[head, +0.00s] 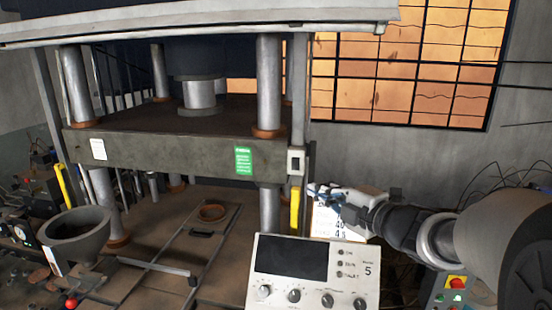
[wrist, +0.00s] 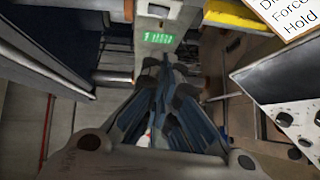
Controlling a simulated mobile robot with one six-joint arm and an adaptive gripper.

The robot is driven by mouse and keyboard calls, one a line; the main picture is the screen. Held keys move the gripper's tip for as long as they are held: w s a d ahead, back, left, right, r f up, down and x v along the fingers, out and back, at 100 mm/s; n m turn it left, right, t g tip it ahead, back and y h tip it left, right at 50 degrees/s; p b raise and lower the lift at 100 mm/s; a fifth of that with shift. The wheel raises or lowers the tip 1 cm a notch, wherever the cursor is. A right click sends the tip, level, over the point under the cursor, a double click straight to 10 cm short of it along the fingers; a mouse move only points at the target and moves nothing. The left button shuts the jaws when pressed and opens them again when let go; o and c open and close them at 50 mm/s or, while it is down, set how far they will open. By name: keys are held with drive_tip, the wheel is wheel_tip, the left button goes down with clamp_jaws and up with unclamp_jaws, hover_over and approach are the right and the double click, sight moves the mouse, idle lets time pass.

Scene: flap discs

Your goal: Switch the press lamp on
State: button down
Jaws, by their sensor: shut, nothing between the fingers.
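A pale switch box (head: 295,162) with a small dark rocker is on the right post of the press (head: 180,152). In the wrist view a pale plate with a small switch (wrist: 158,10) is at the top centre, with lit green characters (wrist: 157,38) just below it. My gripper (head: 314,190) is shut and empty, a little below and right of the switch box in the head view. Its fingertips (wrist: 163,68) point toward the pale plate, and I see no clear contact. I cannot make out the press lamp or the rocker's position.
A control panel (head: 310,270) with a dark screen and knobs stands below my gripper. A yellow bar (head: 295,208) and a white text sheet (head: 326,222) are close beside it. A green placard (head: 243,160) is on the press beam.

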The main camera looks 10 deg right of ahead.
sight(296, 164)
drive_tip(key=shift+s+a, duration=0.1)
drive_tip(key=shift+s, duration=0.05)
drive_tip(key=d+p+x, duration=0.1)
drive_tip(key=x, duration=0.3)
drive_tip(key=w+p+x, duration=0.1)
drive_tip(key=x, duration=0.3)
drive_tip(key=d+p+x, duration=0.1)
drive_tip(key=x, duration=0.4)
drive_tip(key=shift+w+d+f, duration=0.15)
drive_tip(key=shift+d, duration=0.2)
